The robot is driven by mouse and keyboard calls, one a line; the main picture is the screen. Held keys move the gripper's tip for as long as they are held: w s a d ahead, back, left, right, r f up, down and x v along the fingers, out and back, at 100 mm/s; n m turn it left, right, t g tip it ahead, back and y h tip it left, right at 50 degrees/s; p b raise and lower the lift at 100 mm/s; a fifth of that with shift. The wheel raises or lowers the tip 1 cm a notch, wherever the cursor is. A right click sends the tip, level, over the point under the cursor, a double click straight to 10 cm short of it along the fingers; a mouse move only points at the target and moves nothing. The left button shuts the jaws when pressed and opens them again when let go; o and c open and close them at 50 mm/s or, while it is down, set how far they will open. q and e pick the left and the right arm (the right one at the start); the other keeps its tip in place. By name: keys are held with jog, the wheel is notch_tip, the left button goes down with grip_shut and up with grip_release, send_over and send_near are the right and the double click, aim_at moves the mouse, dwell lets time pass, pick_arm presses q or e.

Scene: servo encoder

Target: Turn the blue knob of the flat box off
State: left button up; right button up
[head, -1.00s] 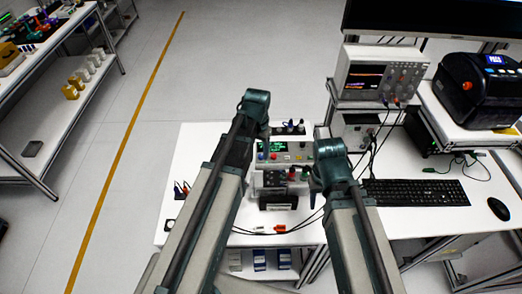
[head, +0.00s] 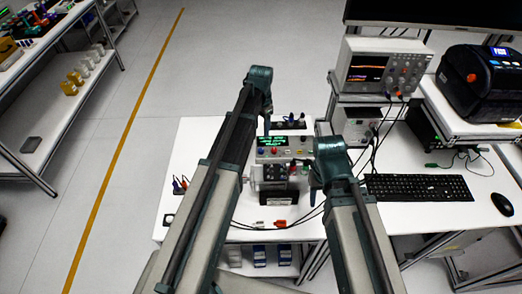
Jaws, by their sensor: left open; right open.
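The flat box (head: 285,143) is a light grey instrument with a lit green display, on the white table between my arms. Small coloured knobs sit along its front; the blue knob (head: 274,151) is next to a red one, below the display. My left gripper (head: 267,128) hangs down from its teal wrist at the box's left back side, above or beside it; contact cannot be told. It is open, with its fingers barely visible. My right gripper (head: 314,190) is open, to the right and in front of the box. Its fingers are partly hidden by the wrist.
A dark device (head: 275,173) with red and green terminals stands in front of the box. A rack of small plugs (head: 288,123) is behind it. Cables run right toward the oscilloscope (head: 382,68). A keyboard (head: 418,189) is at right.

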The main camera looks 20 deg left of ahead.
aim_at(261, 149)
pick_arm(q)
notch_tip(261, 149, down, 12)
jog(key=b, duration=1)
jog(key=shift+r+b, duration=0.2)
jog(key=shift+b, duration=0.1)
pick_arm(e)
notch_tip(261, 149, down, 12)
jog(key=shift+r, duration=0.25)
pick_arm(q)
jog(key=shift+r, duration=0.1)
jog(key=shift+c, duration=0.2)
grip_shut()
